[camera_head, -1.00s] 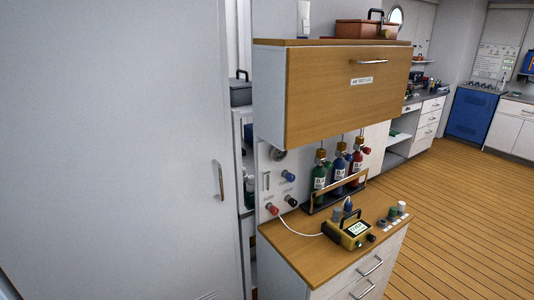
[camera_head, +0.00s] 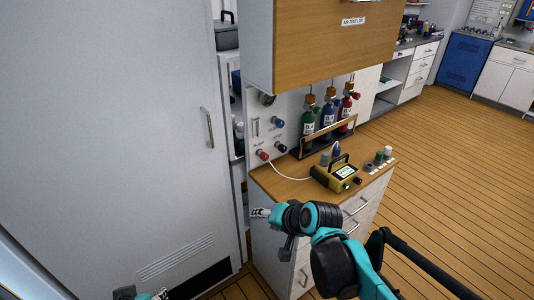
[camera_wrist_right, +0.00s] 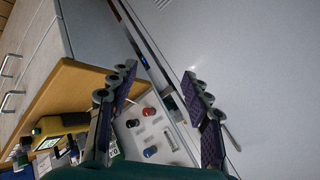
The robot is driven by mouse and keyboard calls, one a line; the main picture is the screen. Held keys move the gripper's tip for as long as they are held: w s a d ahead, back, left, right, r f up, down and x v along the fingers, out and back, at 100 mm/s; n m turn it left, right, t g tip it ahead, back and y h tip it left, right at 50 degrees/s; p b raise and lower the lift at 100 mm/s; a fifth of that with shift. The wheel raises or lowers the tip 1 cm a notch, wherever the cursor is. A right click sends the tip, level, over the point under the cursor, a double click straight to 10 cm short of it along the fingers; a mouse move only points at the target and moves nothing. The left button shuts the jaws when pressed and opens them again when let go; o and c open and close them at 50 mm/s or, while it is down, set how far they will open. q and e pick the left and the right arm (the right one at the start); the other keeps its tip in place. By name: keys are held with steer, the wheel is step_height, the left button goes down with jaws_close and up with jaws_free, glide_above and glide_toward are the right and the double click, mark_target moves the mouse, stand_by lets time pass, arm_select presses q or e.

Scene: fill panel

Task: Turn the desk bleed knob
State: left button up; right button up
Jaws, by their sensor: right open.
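A white panel above the desk carries a blue knob (camera_head: 278,123), a black knob (camera_head: 281,147) and a red knob (camera_head: 263,155). Their labels are too small to read, so I cannot tell which is the bleed knob. My right gripper (camera_head: 260,213) is in front of the desk's left side, below the panel, apart from the knobs. Its fingers (camera_wrist_right: 160,88) are open and empty. Only a sliver of my left gripper (camera_head: 160,296) shows at the bottom edge.
A yellow meter (camera_head: 336,176) stands on the wooden desk top (camera_head: 280,183), with a white hose to the red knob. Several bottles (camera_head: 328,115) stand in a rack behind. A wooden cabinet (camera_head: 320,50) overhangs the panel. A grey door (camera_head: 110,130) is at the left.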

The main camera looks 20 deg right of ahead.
steer(key=w+m+t+y, duration=0.2)
steer(key=w+m, duration=0.4)
steer(key=w, duration=0.6)
steer(key=m+t+y+p, duration=0.2)
steer(key=m+t, duration=0.4)
steer(key=m, duration=1)
glide_toward(266, 159)
steer(key=shift+x, duration=0.85)
steer(key=b+x, duration=0.2)
steer(key=x, duration=0.4)
steer(key=shift+w+a+f, duration=0.1)
steer(key=shift+w+a, duration=0.05)
steer(key=shift+w, duration=0.15)
steer(key=shift+w+a, duration=0.2)
steer(key=shift+w, duration=0.25)
steer(key=shift+c, duration=0.4)
